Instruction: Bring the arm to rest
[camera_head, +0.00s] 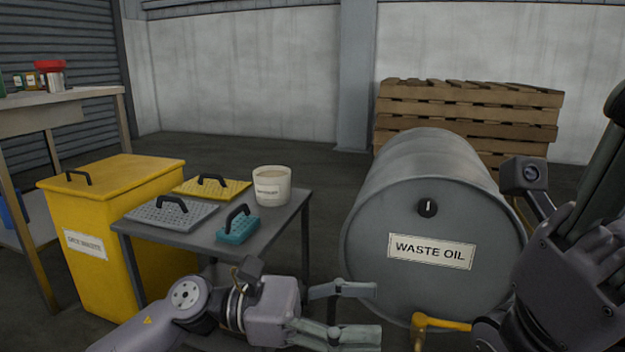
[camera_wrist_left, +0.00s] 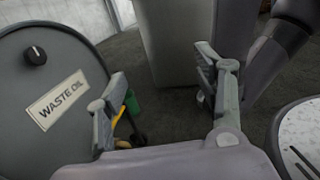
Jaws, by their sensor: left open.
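My left arm comes in low from the left in the head view. Its gripper (camera_head: 360,312) is open and empty, with its fingers pointing right, in front of the grey waste oil drum (camera_head: 385,245). In the left wrist view the two fingers (camera_wrist_left: 160,95) stand wide apart with nothing between them, and the drum (camera_wrist_left: 30,75) is on the left. My right arm is at the right edge of the head view, dark and close to the camera, with its wrist camera showing. Its gripper's fingers cannot be made out clearly.
A yellow tap (camera_head: 440,323) sits low at the drum front. A small table (camera_head: 275,220) carries a white tub (camera_head: 272,188), a teal brush-like block (camera_head: 238,228) and grey and yellow handled plates. A yellow bin (camera_head: 95,225) stands left, wooden pallets (camera_head: 470,110) behind the drum.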

